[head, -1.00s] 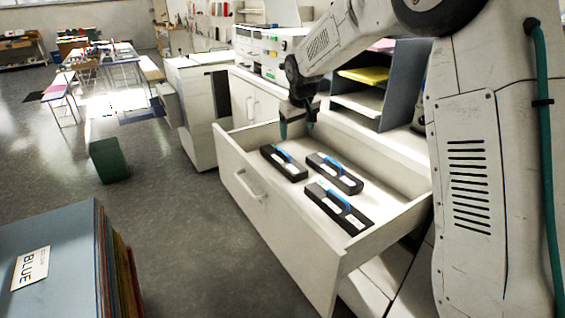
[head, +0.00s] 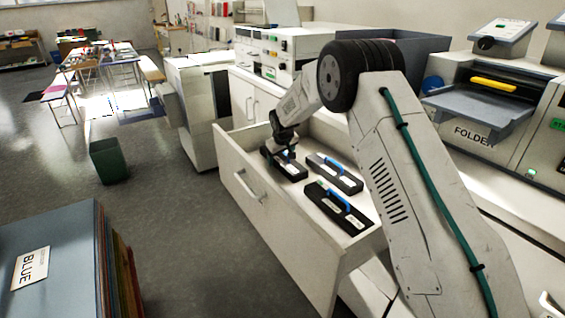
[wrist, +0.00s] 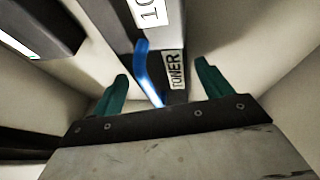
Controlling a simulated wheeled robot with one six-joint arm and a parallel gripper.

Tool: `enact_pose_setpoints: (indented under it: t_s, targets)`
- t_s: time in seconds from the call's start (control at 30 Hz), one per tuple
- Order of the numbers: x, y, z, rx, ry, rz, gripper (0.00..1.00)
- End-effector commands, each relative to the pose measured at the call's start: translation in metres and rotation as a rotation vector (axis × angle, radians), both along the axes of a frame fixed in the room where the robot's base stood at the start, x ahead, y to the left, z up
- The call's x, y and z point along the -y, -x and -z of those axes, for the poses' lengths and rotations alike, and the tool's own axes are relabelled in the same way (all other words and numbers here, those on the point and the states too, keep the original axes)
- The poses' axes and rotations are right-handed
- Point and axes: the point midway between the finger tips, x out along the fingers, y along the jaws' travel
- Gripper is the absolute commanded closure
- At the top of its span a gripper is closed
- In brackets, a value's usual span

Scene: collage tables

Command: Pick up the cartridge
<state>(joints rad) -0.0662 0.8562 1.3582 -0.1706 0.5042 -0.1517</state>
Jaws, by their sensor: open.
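Three black cartridges with blue handles lie in the open drawer (head: 262,217). The far-left cartridge (head: 293,173) is partly hidden behind my gripper (head: 287,150). The middle cartridge (head: 336,174) and the near cartridge (head: 337,208) lie to its right and in front. In the wrist view, my gripper (wrist: 163,85) is open, with its green fingers on either side of a cartridge with a TONER label (wrist: 173,70) and a blue handle (wrist: 148,72). The fingers look apart from the handle. Another cartridge (wrist: 45,28) shows at the upper left there.
A machine marked FOLDER (head: 490,100) stands on the counter at the right. A stack of boards marked BLUE (head: 50,260) is at the lower left. A green bin (head: 108,160) stands on the open floor.

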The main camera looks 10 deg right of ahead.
Motion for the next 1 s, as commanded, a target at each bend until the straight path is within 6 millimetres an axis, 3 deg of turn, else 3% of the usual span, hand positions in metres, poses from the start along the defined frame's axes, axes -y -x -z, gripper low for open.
enact_pose_setpoints:
  t_s: [0.3, 0.5, 0.83, 0.87, 1.0]
  targets:
    - [0.000, -0.004, 0.007, 0.001, 0.000, 0.000, 0.22]
    - [0.000, -0.004, 0.007, 0.001, 0.000, 0.000, 0.70]
    - [0.000, -0.004, 0.003, 0.003, 0.000, 0.000, 0.71]
    - [0.000, -0.004, 0.001, 0.003, 0.000, 0.000, 0.76]
    - [0.000, -0.004, -0.010, 0.004, 0.001, -0.001, 0.76]
